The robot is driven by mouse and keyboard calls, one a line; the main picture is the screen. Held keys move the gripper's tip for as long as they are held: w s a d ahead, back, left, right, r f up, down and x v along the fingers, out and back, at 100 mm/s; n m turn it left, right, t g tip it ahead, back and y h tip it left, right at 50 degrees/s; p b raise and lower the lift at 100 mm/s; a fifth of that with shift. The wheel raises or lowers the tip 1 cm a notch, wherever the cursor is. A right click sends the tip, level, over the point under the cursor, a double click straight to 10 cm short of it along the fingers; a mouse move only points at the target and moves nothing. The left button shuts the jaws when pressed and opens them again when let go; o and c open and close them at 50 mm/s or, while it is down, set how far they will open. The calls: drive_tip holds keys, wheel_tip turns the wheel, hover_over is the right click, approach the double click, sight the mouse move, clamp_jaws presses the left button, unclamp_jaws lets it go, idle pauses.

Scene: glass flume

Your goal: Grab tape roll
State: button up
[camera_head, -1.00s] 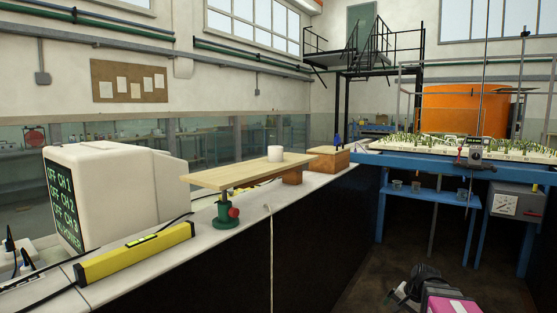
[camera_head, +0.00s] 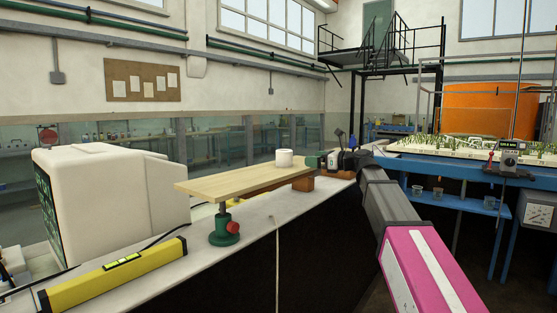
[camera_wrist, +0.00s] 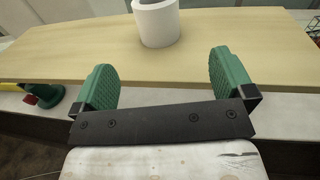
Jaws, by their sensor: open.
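The tape roll (camera_head: 284,158) is a small white roll standing on a light wooden board (camera_head: 228,183). In the wrist view the tape roll (camera_wrist: 156,22) stands at the top, with its dark hole partly cut off by the picture edge. My gripper (camera_wrist: 162,80) has two green ridged fingers, open and empty. The tape roll lies ahead of the fingers, roughly in line with the gap, and apart from them. In the head view my gripper (camera_head: 322,161) is just right of the tape roll, at the board's right end.
The board rests on a green jack with a red knob (camera_head: 224,230) and a small wooden block (camera_head: 303,183). A yellow spirit level (camera_head: 115,274) and a cream monitor (camera_head: 110,200) are at the left.

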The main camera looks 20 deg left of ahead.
sight(288, 151)
drive_tip(key=x, duration=0.3)
drive_tip(key=r+x, duration=0.1)
drive_tip(key=x, duration=0.3)
drive_tip(key=r+x, duration=0.1)
drive_tip(key=x, duration=0.3)
drive_tip(key=shift+s+a+r, duration=0.1)
drive_tip(key=shift+a, duration=0.2)
drive_tip(key=c, duration=1)
